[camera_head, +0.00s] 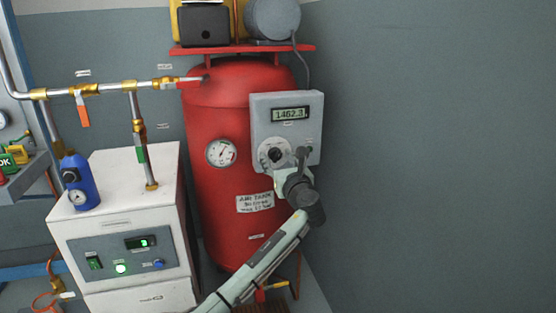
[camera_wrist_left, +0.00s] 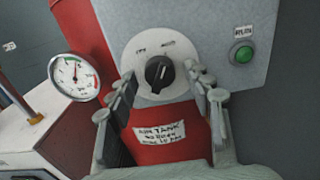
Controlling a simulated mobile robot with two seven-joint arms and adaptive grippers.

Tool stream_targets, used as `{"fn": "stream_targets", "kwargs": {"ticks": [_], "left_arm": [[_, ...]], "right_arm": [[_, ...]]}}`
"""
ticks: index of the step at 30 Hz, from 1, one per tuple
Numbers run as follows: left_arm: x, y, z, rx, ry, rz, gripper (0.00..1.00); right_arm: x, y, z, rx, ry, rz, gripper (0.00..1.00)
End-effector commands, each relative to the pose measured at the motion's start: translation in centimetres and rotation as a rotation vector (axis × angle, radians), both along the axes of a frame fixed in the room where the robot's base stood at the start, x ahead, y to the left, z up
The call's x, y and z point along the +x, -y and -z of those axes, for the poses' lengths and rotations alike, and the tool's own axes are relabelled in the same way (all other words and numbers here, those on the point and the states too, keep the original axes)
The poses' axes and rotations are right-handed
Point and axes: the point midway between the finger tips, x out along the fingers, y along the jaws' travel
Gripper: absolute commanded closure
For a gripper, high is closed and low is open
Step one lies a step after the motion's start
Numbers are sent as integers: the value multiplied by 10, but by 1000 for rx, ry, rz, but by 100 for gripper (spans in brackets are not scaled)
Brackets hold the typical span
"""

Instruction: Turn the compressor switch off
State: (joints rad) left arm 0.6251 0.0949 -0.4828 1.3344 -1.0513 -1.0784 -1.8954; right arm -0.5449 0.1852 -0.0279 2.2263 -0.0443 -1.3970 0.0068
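The compressor switch is a black rotary knob (camera_head: 275,155) on a pale round plate, on the front of the grey control box (camera_head: 262,115) fixed to the red tank. In the left wrist view the knob (camera_wrist_left: 159,72) stands between my finger tips, with small labels above it on both sides. Its exact pointing is hard to read. My left gripper (camera_head: 290,165) is at the lower front of the box. In the wrist view its fingers (camera_wrist_left: 163,85) are spread, one on each side of the knob, with visible gaps and nothing held. My right gripper is not in view.
A green lamp (camera_wrist_left: 243,57) is on the box's panel, right of the knob. The box's display (camera_head: 291,113) is lit. A pressure gauge (camera_head: 221,152) is on the red tank (camera_head: 225,205). A white cabinet (camera_head: 122,225) and pipes stand left. The right side is bare wall.

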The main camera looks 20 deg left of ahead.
Motion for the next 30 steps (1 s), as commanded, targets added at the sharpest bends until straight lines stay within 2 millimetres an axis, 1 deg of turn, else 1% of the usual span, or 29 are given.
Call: {"fn": "stream_targets", "kwargs": {"ticks": [1, 9, 11, 20, 26, 30], "left_arm": [[0, 0, 0, 0, 0, 0, 58], [0, 0, 0, 0, 0, 0, 91], [0, 0, 0, 0, 0, 0, 98], [0, 0, 0, -33, 21, -1, 98], [0, 1, 0, -122, 82, 0, 98], [0, 1, 1, -218, 146, 1, 98]], "right_arm": [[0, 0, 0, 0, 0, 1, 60], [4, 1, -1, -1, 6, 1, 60], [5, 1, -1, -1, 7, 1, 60], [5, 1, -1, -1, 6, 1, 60], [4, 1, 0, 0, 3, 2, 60], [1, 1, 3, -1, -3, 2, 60]]}}
